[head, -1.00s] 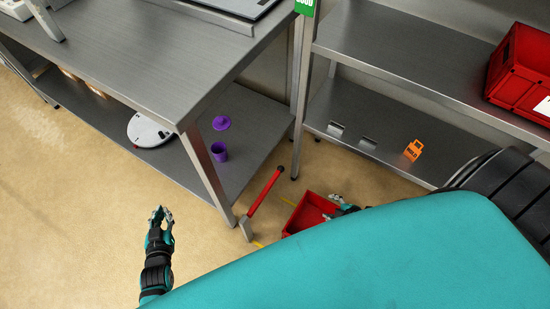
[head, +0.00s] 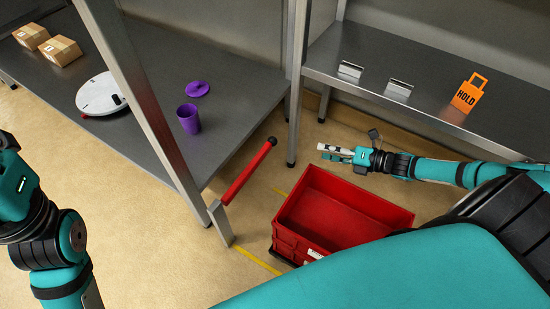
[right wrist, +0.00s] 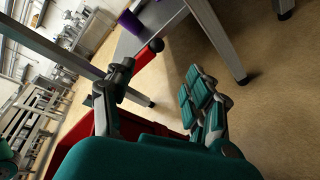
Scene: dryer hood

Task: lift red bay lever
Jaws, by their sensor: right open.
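The red lever (head: 248,174) slants up to the right from a short grey post (head: 221,223) on the floor beside the table leg. It ends in a black ball knob (head: 272,141). My right gripper (head: 336,152) is open and empty, right of the knob and apart from it. In the right wrist view my right gripper (right wrist: 160,86) has its fingers spread. The knob (right wrist: 156,45) and part of the lever (right wrist: 142,55) show beyond the fingers. My left arm shows at the left edge of the head view, but its gripper is not visible.
A red crate (head: 388,213) stands on the floor below my right forearm. An orange HOLD tag (head: 468,93) stands on the right shelf.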

